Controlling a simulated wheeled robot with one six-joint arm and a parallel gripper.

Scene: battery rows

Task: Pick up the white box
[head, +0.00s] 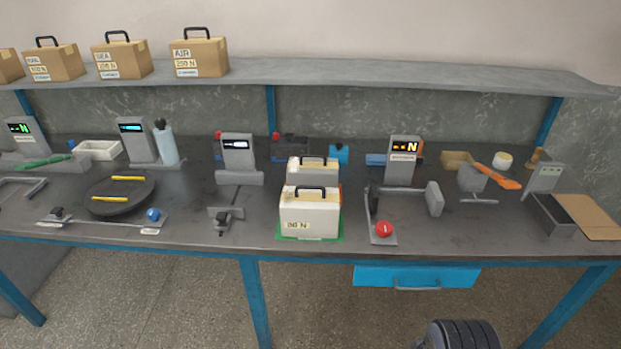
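A white box (309,216) with a black top handle and a pale label ending in "N" stands upright near the front edge of the bench, at the middle. It stands on a green mat (297,238). I cannot tell whether the two boxes touch. My gripper does not show in the head view.
The grey bench (190,215) holds several gauges and tools. A clamp-like device with a red knob (384,229) stands right of the boxes, a small grey fixture (225,215) left. Cardboard boxes (199,56) stand on the shelf above. A blue drawer (417,275) hangs below.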

